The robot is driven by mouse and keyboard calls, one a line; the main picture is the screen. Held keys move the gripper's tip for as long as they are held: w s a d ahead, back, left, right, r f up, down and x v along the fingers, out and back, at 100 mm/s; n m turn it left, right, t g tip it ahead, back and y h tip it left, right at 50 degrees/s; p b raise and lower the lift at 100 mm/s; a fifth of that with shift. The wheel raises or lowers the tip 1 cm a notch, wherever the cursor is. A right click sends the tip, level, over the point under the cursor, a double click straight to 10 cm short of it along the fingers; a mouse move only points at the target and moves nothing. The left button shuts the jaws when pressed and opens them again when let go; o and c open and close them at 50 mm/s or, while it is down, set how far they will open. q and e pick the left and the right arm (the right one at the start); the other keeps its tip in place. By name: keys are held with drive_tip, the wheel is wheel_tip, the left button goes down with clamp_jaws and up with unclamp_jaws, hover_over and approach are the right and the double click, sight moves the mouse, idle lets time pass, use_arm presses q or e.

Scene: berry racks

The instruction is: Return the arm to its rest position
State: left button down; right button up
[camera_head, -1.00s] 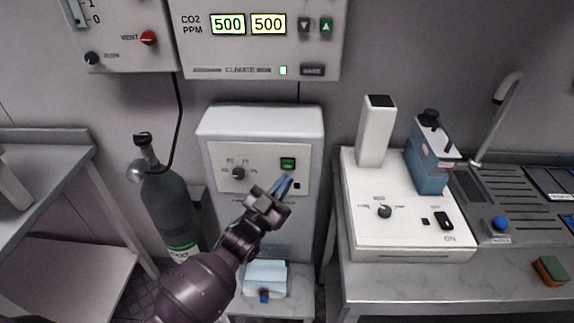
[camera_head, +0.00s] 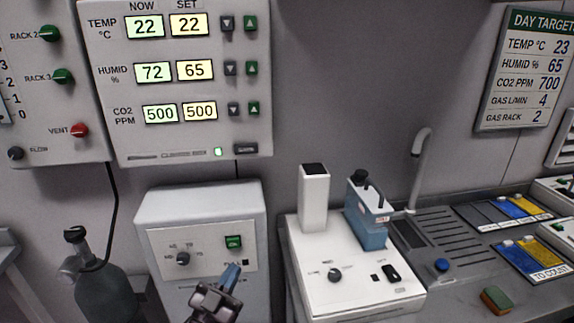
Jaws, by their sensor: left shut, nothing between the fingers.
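My left gripper (camera_head: 229,280) shows at the bottom of the head view, with its blue fingers shut and nothing between them. It is in front of the white machine (camera_head: 200,212), just below the machine's green switch (camera_head: 233,241) and right of its black knob (camera_head: 183,259). I cannot tell whether the fingertips touch the panel. Most of my left arm is below the picture's edge. My right gripper is not in view.
A climate panel (camera_head: 185,140) hangs above the machine. A grey gas cylinder (camera_head: 105,290) stands at left. A white device (camera_head: 345,290) and a blue bottle-like unit (camera_head: 368,232) are on the counter at right, near a tap (camera_head: 417,165) and a sponge (camera_head: 496,299).

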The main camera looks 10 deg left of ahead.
use_arm(q)
drive_tip(key=s+a+f+n+g+y, duration=0.2)
drive_tip(key=s+a+f+g+y, duration=0.2)
drive_tip(key=s+f, duration=0.5)
drive_tip(key=s+a+f+n+g+y, duration=0.3)
drive_tip(key=s+a+f+g, duration=0.3)
drive_tip(key=s, duration=1)
wheel_tip(320, 180, down, 3)
drive_tip(key=shift+a+f+n+g+y, duration=0.1)
drive_tip(key=shift+a+n+g+y, duration=0.15)
drive_tip(key=shift+y, duration=0.45)
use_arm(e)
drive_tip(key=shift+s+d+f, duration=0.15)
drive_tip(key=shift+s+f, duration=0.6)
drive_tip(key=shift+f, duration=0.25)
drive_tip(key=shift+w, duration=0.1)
